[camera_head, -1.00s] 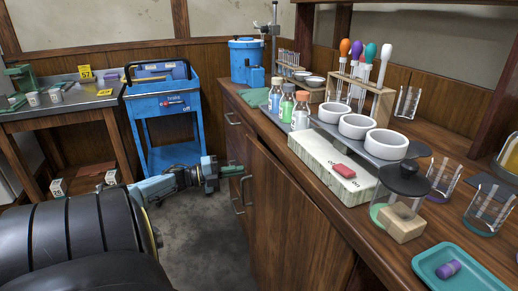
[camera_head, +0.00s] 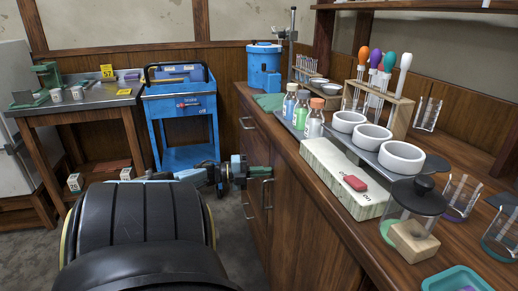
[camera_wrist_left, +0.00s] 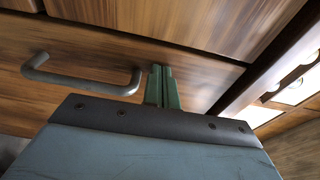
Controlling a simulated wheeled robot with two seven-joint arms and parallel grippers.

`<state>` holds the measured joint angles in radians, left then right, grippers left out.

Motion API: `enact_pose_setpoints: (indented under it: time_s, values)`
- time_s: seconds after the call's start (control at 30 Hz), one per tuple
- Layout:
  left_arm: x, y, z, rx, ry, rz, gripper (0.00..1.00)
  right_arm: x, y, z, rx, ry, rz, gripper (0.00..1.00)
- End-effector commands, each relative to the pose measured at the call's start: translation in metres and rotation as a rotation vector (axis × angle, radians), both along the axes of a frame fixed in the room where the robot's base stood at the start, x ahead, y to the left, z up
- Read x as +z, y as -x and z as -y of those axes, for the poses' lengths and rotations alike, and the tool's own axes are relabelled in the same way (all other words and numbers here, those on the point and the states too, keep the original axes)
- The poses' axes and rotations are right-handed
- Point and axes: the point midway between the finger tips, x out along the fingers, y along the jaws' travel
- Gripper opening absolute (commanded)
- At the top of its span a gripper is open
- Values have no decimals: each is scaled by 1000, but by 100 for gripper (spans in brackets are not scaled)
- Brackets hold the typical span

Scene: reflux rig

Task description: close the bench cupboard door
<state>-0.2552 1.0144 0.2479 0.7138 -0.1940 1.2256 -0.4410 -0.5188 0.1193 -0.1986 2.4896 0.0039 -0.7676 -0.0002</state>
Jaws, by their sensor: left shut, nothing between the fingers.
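The wooden bench (camera_head: 300,165) runs along the right of the head view, with its cupboard front (camera_head: 290,215) facing left. A vertical bar handle (camera_head: 267,195) shows on that front. My left gripper (camera_head: 260,171) is shut and empty at the front, near the handle. In the left wrist view, its green fingers (camera_wrist_left: 163,88) are together beside a grey bar handle (camera_wrist_left: 82,76) on a wooden panel; the handle is not between them. Whether the fingertips touch the wood, and how far the door stands from its frame, I cannot tell. My right gripper is out of view.
Bottles (camera_head: 302,108), white bowls (camera_head: 372,137) and a lidded jar (camera_head: 413,205) stand on the bench top. A blue trolley (camera_head: 185,110) and a side table (camera_head: 85,105) stand at the back left. Grey floor (camera_head: 232,225) shows left of the bench.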

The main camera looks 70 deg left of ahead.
Motion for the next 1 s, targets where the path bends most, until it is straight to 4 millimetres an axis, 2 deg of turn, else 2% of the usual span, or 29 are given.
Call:
enact_pose_setpoints:
  time_s: [0.03, 0.13, 0.23, 0.37, 0.53, 0.67, 0.8, 1.0]
  values:
    - [8, -15, 4, -6, -5, 18, 0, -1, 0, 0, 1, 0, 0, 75]
    - [8, -16, 5, -9, -6, 17, 0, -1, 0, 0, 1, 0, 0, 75]
    - [8, -15, 5, -12, -5, 16, 0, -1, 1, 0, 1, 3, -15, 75]
    - [8, -2, 2, -12, -5, 15, 0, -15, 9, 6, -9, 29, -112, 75]
    - [9, 39, -10, -2, -5, 13, 0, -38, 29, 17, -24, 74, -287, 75]
    - [6, 76, -19, 5, -4, 12, 0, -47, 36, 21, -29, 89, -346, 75]
    - [5, 108, -27, 7, -4, 12, 0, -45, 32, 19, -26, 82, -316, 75]
    - [5, 133, -33, 4, -4, 13, 0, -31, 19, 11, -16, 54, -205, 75]
